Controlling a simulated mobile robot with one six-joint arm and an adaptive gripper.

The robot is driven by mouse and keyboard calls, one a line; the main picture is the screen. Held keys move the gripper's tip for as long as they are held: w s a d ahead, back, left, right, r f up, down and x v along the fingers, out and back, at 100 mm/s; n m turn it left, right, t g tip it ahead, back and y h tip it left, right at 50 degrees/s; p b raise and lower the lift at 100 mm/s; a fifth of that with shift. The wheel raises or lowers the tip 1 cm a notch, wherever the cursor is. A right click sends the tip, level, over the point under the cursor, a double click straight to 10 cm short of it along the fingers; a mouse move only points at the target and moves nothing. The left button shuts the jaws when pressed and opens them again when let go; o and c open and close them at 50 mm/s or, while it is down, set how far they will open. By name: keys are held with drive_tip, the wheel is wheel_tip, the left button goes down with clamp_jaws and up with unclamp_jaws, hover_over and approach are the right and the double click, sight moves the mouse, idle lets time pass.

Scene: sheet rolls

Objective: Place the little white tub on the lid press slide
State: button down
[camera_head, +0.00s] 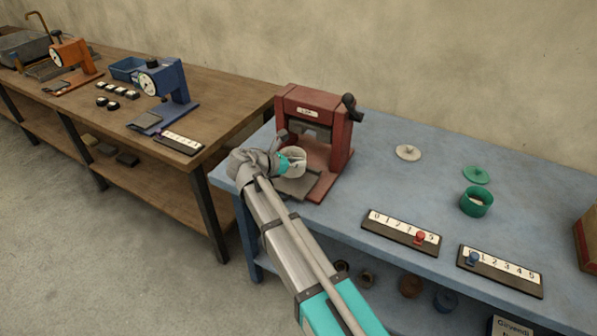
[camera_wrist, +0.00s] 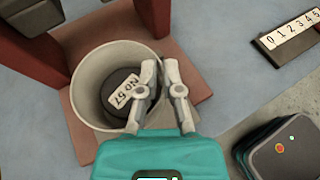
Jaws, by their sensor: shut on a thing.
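The little white tub (camera_head: 297,158) is at the front of the red lid press (camera_head: 340,135), above its grey slide plate (camera_head: 296,188). My gripper (camera_head: 285,163) is shut on the tub's wall. In the wrist view the tub (camera_wrist: 88,72) is seen from above, with the fingertips (camera_wrist: 160,68) at its right rim. A dark round piece with a label reading "ND 57" (camera_wrist: 122,90) lies inside it. The reddish press base (camera_wrist: 84,135) shows around the tub. I cannot tell whether the tub touches the slide.
On the blue bench stand a white lid (camera_head: 408,152), a green lid (camera_head: 477,174), a green tub (camera_head: 476,203) and two number boards with pegs, one red (camera_head: 420,238) and one blue (camera_head: 473,259). A wooden bench (camera_head: 200,82) with a blue device (camera_head: 172,85) stands left.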

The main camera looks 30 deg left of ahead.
sight(292, 170)
drive_tip(key=shift+w+a+f+b, duration=0.2)
drive_tip(key=shift+f+b, duration=0.1)
drive_tip(key=shift+f, duration=0.3)
drive_tip(key=shift+f+b, duration=1.2)
drive_tip(key=shift+d, duration=0.1)
drive_tip(key=c, duration=0.8)
unclamp_jaws()
drive_tip(key=shift+f, duration=0.1)
drive_tip(key=shift+p+v, duration=0.35)
drive_tip(key=shift+v, duration=0.4)
drive_tip(key=p+v, duration=0.4)
drive_tip(key=v, duration=0.6)
drive_tip(key=shift+s+r, duration=0.25)
